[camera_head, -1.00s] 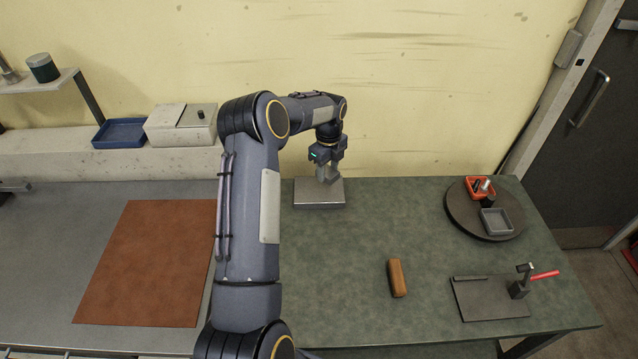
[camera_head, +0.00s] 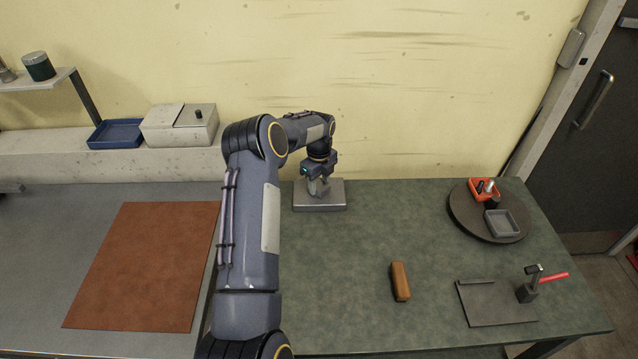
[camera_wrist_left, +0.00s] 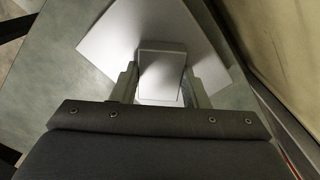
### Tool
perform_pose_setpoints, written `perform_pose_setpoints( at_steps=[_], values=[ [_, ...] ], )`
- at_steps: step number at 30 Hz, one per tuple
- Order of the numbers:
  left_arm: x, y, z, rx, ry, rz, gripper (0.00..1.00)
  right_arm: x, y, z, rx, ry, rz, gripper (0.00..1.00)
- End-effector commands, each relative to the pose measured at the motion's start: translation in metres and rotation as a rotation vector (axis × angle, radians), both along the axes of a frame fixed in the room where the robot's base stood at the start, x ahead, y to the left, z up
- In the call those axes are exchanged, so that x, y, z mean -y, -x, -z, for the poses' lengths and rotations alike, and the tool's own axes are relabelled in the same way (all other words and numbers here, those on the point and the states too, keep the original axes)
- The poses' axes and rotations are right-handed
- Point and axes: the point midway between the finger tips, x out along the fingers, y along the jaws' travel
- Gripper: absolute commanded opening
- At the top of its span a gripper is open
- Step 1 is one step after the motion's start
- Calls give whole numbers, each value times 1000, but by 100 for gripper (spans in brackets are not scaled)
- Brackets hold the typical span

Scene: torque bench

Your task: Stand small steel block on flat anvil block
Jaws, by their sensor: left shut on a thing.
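The flat anvil block (camera_head: 335,203) is a grey metal slab on the green bench against the wall. It also shows in the left wrist view (camera_wrist_left: 115,35), turned at an angle. My left gripper (camera_head: 319,190) points down over the anvil. It is shut on the small steel block, which shows between the fingers in the left wrist view (camera_wrist_left: 162,72). The block is over the anvil's top; I cannot tell whether its underside touches. In the head view the fingers mostly hide the block. My right gripper is not in view.
A brown wooden piece (camera_head: 400,281) lies on the green bench top (camera_head: 370,235). A round turntable (camera_head: 460,215) with a red tray (camera_head: 478,185) and grey tray (camera_head: 502,224) is at right. A dark plate (camera_head: 490,303) and a red-handled tool (camera_head: 553,278) are front right. A brown mat (camera_head: 145,265) lies left.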

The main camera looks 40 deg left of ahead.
Motion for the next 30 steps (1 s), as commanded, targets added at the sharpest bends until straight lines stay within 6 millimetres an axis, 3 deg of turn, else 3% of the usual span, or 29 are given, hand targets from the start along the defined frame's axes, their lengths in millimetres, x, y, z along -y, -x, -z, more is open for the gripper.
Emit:
perform_pose_setpoints(
  at_steps=[2, 3, 7, 20, 26, 30],
  values=[
    [0, 0, 3, 2, -1, 0, 1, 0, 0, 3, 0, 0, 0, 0],
    [0, 0, 2, 0, 0, 0, 46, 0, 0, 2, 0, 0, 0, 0],
    [0, 0, 2, 0, 0, 0, 62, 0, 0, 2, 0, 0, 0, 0],
    [0, 0, -7, 1, 0, 0, 62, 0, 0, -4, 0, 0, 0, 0],
    [0, 0, -37, 2, -1, 0, 62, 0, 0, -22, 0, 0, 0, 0],
    [0, -1, -69, 3, -1, 0, 62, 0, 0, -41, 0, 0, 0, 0]
  ],
)
